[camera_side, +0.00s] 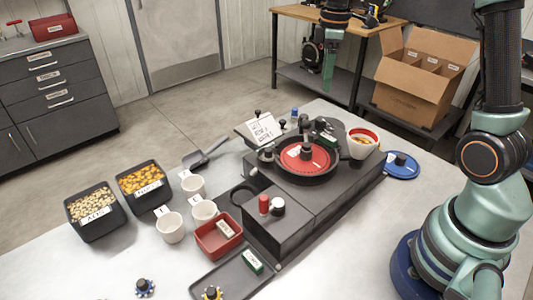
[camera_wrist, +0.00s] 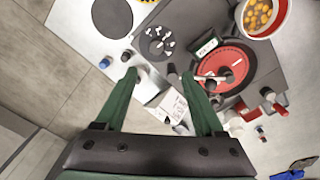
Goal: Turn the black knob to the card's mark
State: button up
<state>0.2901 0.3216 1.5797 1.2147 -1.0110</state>
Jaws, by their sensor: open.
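A white card (camera_side: 262,130) with dark writing leans on a stand behind the grey machine (camera_side: 310,208). The card also shows in the wrist view (camera_wrist: 174,104), between and below my fingertips. Small dark knobs sit near the machine's edge; one dark knob (camera_wrist: 141,70) shows near my left finger. A dark knob (camera_side: 266,153) stands left of the red disc (camera_side: 305,157). I cannot tell which is the task's black knob, and its pointer is too small to read. My gripper (camera_wrist: 160,78) is open and empty, with its green fingers wide apart. It hangs high in the side view (camera_side: 328,85).
A red-and-white bowl (camera_side: 362,143) stands on the machine's right. White cups (camera_side: 170,228), seed bins (camera_side: 95,215) and a red tray (camera_side: 218,238) lie left.

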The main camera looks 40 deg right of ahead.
aim_at(321, 119)
jog(key=shift+n, duration=0.3)
jog(key=f, duration=0.8)
jog(key=d+f, duration=0.1)
jog(key=f, duration=0.4)
jog(key=shift+w, duration=0.25)
grip_shut()
